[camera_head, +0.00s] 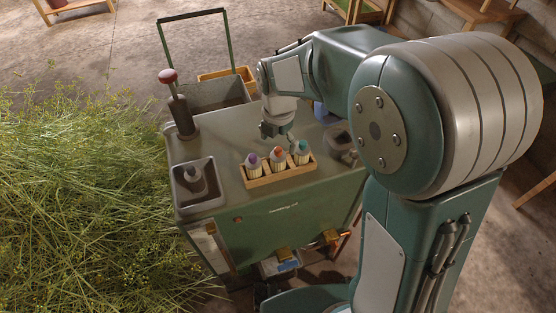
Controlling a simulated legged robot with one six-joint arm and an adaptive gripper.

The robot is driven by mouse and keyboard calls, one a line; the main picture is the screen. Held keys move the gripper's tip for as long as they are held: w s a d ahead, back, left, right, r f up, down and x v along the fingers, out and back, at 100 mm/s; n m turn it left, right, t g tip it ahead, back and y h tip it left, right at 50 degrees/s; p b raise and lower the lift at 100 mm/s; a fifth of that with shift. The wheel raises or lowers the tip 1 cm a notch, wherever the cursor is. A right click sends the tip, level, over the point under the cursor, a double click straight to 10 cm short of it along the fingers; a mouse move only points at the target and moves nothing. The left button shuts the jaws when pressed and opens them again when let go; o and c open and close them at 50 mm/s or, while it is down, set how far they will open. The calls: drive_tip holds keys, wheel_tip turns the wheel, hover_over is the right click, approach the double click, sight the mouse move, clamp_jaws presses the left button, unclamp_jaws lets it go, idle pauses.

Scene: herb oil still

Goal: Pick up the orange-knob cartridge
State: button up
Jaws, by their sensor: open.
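The orange-knob cartridge (278,157) stands upright in the middle of a small wooden rack (262,182) near the front edge of the green cabinet top. A purple-knob cartridge (254,165) stands to its left and a teal-knob cartridge (302,153) to its right, all with pale ribbed bodies. My gripper (277,134) is open and points down, just behind and above the orange knob. It appears empty. The fingertips are small in the picture, and the exact gap to the knob cannot be told.
A grey square basin (193,184) sits at the front left, and a dark fitting (339,139) lies right of the rack. Cut herbs (80,200) heap on the left.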

sight(278, 157)
drive_tip(key=f, duration=0.6)
drive_tip(key=shift+w+f, duration=0.1)
drive_tip(key=shift+w, duration=0.1)
drive_tip(key=c, duration=1.3)
